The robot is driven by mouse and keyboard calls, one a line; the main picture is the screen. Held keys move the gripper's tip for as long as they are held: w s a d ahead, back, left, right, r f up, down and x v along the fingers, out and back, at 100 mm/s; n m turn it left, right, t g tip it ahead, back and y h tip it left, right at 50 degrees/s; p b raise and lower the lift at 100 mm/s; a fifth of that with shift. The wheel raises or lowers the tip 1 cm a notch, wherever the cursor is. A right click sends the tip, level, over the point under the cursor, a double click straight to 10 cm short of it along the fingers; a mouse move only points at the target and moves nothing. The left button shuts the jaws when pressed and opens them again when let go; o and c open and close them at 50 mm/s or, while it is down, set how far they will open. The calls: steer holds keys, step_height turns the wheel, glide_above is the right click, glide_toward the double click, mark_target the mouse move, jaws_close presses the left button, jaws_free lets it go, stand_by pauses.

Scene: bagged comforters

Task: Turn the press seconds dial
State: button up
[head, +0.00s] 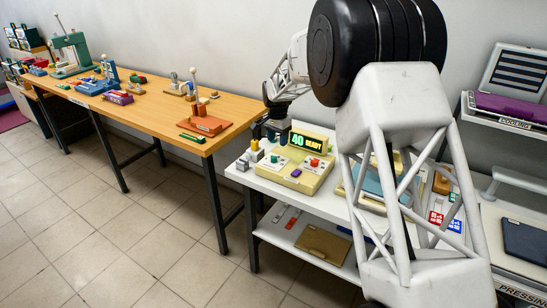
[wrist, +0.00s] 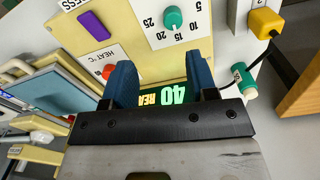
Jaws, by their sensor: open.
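The cream control box (head: 300,180) stands on the white table, with a lit display (head: 307,142) reading 40 READY. The green dial (wrist: 174,18) has a 5 to 25 number scale around it; its seconds label is not readable. It also shows on the left of the box in the head view (head: 279,161). A red dial (wrist: 108,72) is marked HEAT °C. My gripper (wrist: 160,62) is open and empty, its blue fingers over the display side of the box. The green dial lies beyond the fingertips, apart from them. In the head view my gripper (head: 271,131) is small and dark behind the box.
A purple button (wrist: 92,25) is on the box. A yellow block with a black cable (wrist: 265,22) and a green cylinder (wrist: 243,80) are close on the right. A blue-grey plate (wrist: 45,90) is at left. A wooden bench (head: 150,100) stands left of the white table.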

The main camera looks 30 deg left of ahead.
mark_target(273, 157)
steer(key=shift+s+a+f, duration=0.1)
steer(key=shift+a+f, duration=0.55)
steer(key=shift+a, duration=0.35)
steer(key=shift+f, duration=0.1)
steer(key=shift+d+f, duration=0.15)
steer(key=shift+f, duration=3.65)
steer(key=c, duration=0.9)
